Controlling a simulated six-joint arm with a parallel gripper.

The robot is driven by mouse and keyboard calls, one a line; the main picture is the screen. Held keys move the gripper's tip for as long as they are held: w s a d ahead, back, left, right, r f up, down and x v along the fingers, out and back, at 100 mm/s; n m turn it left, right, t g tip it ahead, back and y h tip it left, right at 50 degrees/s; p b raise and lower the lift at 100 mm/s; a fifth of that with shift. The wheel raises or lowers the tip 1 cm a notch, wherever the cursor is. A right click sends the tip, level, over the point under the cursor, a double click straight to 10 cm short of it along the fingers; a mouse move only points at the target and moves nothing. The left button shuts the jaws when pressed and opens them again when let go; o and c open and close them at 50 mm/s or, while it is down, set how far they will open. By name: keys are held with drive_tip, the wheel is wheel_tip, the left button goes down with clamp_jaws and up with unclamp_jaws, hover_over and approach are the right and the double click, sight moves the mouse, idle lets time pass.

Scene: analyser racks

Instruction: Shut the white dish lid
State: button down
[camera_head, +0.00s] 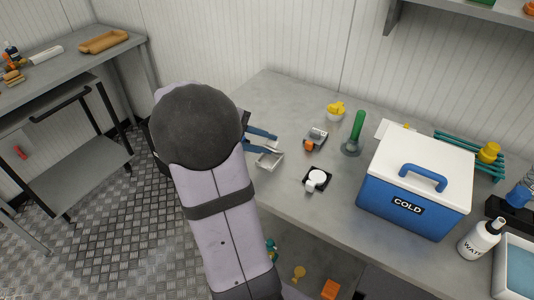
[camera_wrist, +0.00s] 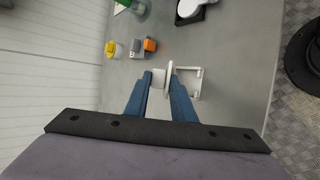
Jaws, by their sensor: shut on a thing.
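My gripper (camera_head: 277,144) reaches in from the left over the bench; it also shows in the wrist view (camera_wrist: 161,78), with two long blue fingers. The fingers are closed around a small white part, which looks like the white dish lid (camera_wrist: 169,74), standing on edge in the wrist view. A pale, square, open-topped dish or frame (camera_wrist: 197,84) lies beside the right fingertip; it also shows in the head view (camera_head: 270,159) just below the fingers. How the lid joins the dish is hard to make out.
A round white piece on a black base (camera_head: 317,180) sits nearby to the right. Behind are a grey and orange device (camera_head: 315,138), a yellow-topped cup (camera_head: 336,111) and a green upright tool (camera_head: 356,132). A blue cold box (camera_head: 410,208) stands at right.

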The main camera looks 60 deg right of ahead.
sight(260, 163)
drive_tip(key=f+h+b, duration=0.1)
drive_tip(key=b, duration=0.3)
drive_tip(key=a+f+h+b, duration=0.1)
drive_tip(key=h+b, duration=0.1)
drive_tip(key=b, duration=0.2)
drive_tip(key=shift+w+a+f+m, duration=0.1)
drive_tip(key=shift+a+m, duration=0.1)
drive_tip(key=shift+m, duration=0.2)
drive_tip(key=b, duration=0.2)
drive_tip(key=h+b, duration=0.1)
drive_tip(key=b, duration=0.1)
drive_tip(key=shift+a+f+m+g+h, duration=0.15)
drive_tip(key=shift+a+m+g+h, duration=0.15)
drive_tip(key=shift+a+g, duration=0.1)
drive_tip(key=shift+b, duration=0.5)
drive_tip(key=shift+h+b, duration=0.3)
drive_tip(key=shift+r, duration=0.25)
drive_tip(key=p, duration=0.2)
drive_tip(key=r+y+p, duration=0.1)
drive_tip(key=p, duration=0.1)
drive_tip(key=shift+d+r, duration=0.1)
drive_tip(key=shift+d, duration=0.15)
drive_tip(key=shift+d+r+y+p, duration=0.15)
drive_tip(key=shift+y+p, duration=0.35)
drive_tip(key=shift+p, duration=0.75)
drive_tip(key=shift+f, duration=0.25)
